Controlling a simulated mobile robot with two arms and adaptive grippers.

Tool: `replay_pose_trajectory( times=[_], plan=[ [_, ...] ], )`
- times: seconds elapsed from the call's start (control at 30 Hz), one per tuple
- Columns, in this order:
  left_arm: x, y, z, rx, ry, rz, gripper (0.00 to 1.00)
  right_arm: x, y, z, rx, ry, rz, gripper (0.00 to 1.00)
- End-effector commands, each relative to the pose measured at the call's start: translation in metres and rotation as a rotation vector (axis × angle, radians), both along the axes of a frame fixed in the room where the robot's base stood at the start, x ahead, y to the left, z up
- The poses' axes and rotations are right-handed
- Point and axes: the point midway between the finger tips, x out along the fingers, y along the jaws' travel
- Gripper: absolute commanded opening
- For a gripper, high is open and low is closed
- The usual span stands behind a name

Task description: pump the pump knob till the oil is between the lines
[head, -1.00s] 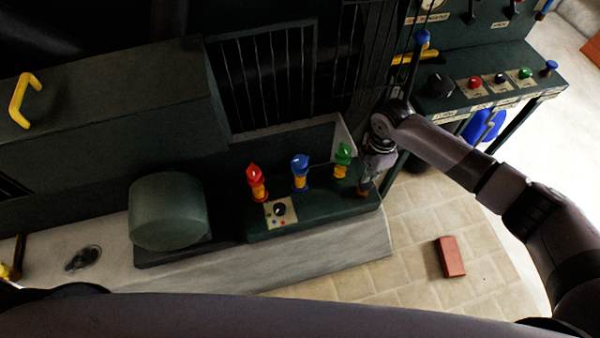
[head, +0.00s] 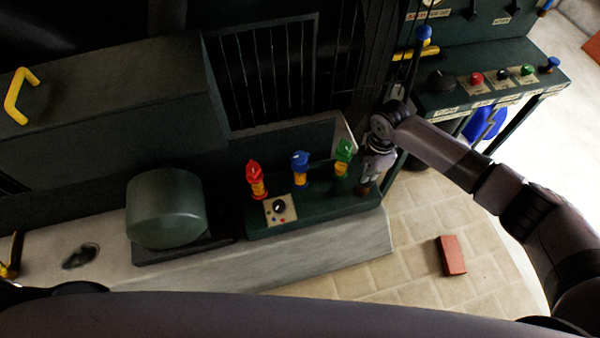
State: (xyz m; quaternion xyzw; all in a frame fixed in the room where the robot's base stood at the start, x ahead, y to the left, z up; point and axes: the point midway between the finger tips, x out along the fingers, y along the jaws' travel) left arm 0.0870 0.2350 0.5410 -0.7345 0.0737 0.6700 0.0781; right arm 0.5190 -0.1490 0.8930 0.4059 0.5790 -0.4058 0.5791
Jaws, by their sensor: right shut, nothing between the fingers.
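My right gripper (head: 366,187) is shut and empty. It points down over the right end of the dark green oiler block (head: 320,212), to the right of the green-capped oiler (head: 343,160). The gripper hides what lies under it; I cannot make out a pump knob there, nor whether the fingers touch anything. The red-capped oiler (head: 256,179) and blue-capped oiler (head: 300,168) stand upright on the same block. No oil level or lines can be read at this size.
A small plate with a black dial (head: 279,207) is at the block's front. A rounded green housing (head: 167,210) stands left. A control bench (head: 480,90) with coloured knobs is at upper right. A red brick (head: 452,256) lies on the tiled floor.

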Motion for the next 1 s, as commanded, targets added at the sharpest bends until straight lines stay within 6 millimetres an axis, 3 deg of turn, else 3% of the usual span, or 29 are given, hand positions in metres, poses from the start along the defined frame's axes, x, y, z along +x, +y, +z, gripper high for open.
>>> replay_pose_trajectory(
  times=[0.63,1.0],
  plan=[
    [0.000,0.000,-0.017,0.000,0.000,0.000,0.40,-0.001,0.000,-0.028,0.000,0.002,-0.001,0.00],
    [0.000,0.000,-0.005,0.000,0.000,0.000,0.40,-0.001,0.000,-0.016,-0.001,0.002,0.000,0.00]
  ],
)
